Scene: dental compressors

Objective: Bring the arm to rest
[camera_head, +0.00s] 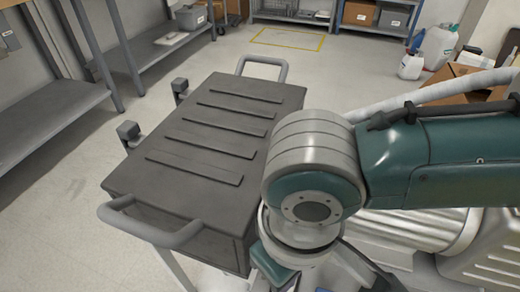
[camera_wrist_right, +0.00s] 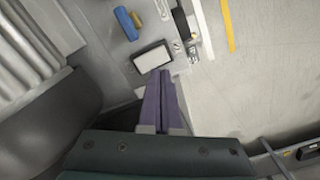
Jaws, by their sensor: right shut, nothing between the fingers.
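My right arm (camera_head: 430,165), teal and silver, comes in from the right in the head view and bends down beside the right edge of the dark grey cart. Its gripper is not visible in that view. In the right wrist view my right gripper (camera_wrist_right: 163,80) shows as two purple fingers, closed together with nothing between them. Their tips appear in front of a dark-rimmed light panel (camera_wrist_right: 152,57) on a grey surface; I cannot tell whether they touch it. My left gripper is in neither view.
The cart (camera_head: 195,140) has a bare ribbed top and grey handles. Shelving (camera_head: 40,125) stands at left. A white jug (camera_head: 436,47) and a cardboard box (camera_head: 465,82) are at right. Ribbed metal (camera_head: 420,230) lies below my arm. The wrist view shows a blue part (camera_wrist_right: 126,23).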

